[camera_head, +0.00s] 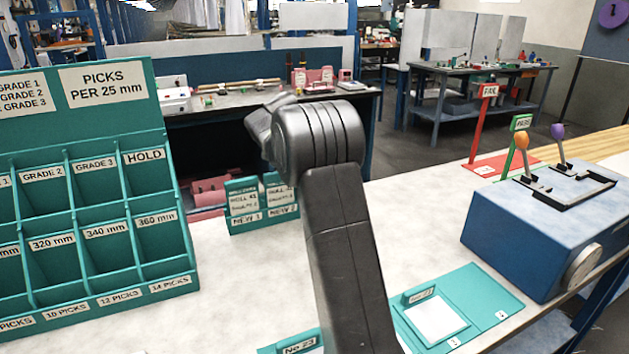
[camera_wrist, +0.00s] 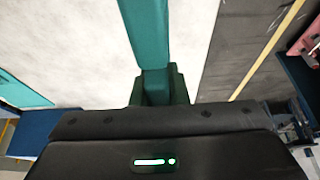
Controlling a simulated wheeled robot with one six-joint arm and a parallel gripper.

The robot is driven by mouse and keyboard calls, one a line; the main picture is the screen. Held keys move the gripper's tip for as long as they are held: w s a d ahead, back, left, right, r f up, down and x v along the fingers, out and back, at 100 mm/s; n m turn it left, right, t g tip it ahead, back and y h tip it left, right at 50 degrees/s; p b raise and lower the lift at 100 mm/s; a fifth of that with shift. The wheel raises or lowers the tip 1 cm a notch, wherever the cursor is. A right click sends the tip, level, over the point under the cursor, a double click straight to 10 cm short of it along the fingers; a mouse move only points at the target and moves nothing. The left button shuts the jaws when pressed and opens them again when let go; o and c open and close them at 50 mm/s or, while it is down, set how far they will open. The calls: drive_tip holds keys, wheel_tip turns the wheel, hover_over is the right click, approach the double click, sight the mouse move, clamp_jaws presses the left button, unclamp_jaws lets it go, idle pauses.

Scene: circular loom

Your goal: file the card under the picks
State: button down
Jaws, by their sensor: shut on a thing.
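My gripper (camera_wrist: 158,92) is shut on a teal, strip-like thing (camera_wrist: 148,30) in the wrist view. That thing stretches away from the fingers above a pale surface. I cannot tell if it is the card, as no writing on it shows. The head view shows my bent arm, but not my fingertips. The teal pigeonhole rack (camera_head: 100,205) stands at the left of the head view. Its header reads "PICKS PER 25 mm". Upper labels include GRADE 2, GRADE 3 and HOLD; lower ones include 320, 340 and 360 mm. Its bottom edge reads 10, 12 and 14 PICKS.
A small teal holder (camera_head: 262,205) stands behind my arm. A teal folder (camera_head: 482,293) with a white sheet (camera_head: 437,320) lies front right. A blue lever box (camera_head: 530,235) and red (camera_head: 480,120) and green (camera_head: 516,150) signs stand at right.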

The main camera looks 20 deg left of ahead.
drive_tip(key=shift+r, duration=0.15)
drive_tip(key=shift+r+p, duration=0.45)
drive_tip(key=shift+p, duration=0.2)
wheel_tip(320, 180, up, 7)
drive_tip(key=p, duration=0.5)
drive_tip(key=shift+f+p, duration=0.2)
drive_tip(key=shift+p, duration=0.2)
drive_tip(key=shift+f, duration=0.15)
